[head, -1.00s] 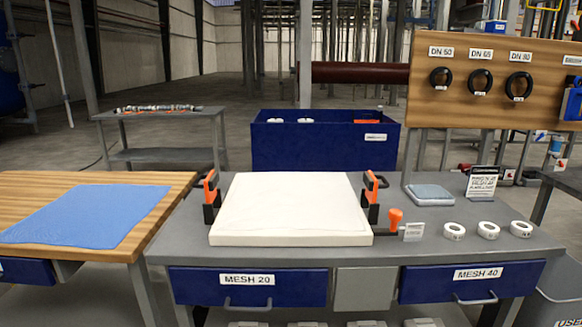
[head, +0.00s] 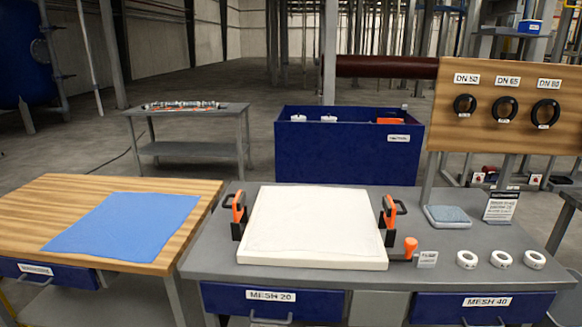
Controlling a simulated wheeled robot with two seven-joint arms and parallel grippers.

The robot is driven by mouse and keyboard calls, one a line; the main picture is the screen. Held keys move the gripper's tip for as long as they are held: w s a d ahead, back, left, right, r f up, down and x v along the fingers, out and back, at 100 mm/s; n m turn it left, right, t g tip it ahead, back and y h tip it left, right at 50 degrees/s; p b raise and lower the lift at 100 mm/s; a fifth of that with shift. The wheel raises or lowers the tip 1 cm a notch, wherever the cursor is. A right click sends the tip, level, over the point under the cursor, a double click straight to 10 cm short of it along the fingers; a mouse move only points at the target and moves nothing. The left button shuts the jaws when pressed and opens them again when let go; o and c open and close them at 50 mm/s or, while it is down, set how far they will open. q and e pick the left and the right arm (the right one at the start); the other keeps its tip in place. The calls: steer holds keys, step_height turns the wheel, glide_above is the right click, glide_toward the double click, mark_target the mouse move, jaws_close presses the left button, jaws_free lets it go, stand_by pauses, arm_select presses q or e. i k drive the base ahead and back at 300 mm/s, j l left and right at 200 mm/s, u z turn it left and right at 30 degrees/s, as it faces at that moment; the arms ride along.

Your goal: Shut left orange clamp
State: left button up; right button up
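The left orange clamp (head: 238,207) stands at the left edge of a white square plate (head: 315,228) on the grey table. Its orange arm is upright and leans slightly, with a black handle at the top and a black base. A matching right orange clamp (head: 388,212) stands at the plate's right edge, its arm also raised. Neither of my grippers shows in the head view.
The grey table (head: 210,262) also holds an orange-knobbed lever (head: 410,246), a blue-grey pad (head: 447,217), a sign (head: 501,206) and three white rings (head: 467,260). A wooden table (head: 60,205) with a blue sheet (head: 125,224) stands left. A blue bin (head: 340,155) is behind.

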mark_target(238, 206)
steer(key=j+z, duration=0.1)
steer(key=j, duration=0.55)
steer(key=j+z, duration=0.15)
steer(key=j, duration=0.5)
steer(key=k+j+z, duration=0.1)
steer(key=j, duration=0.55)
steer(key=k+j+z, duration=0.15)
steer(key=j, duration=0.5)
steer(key=j+z, duration=0.95)
steer(key=z, duration=0.2)
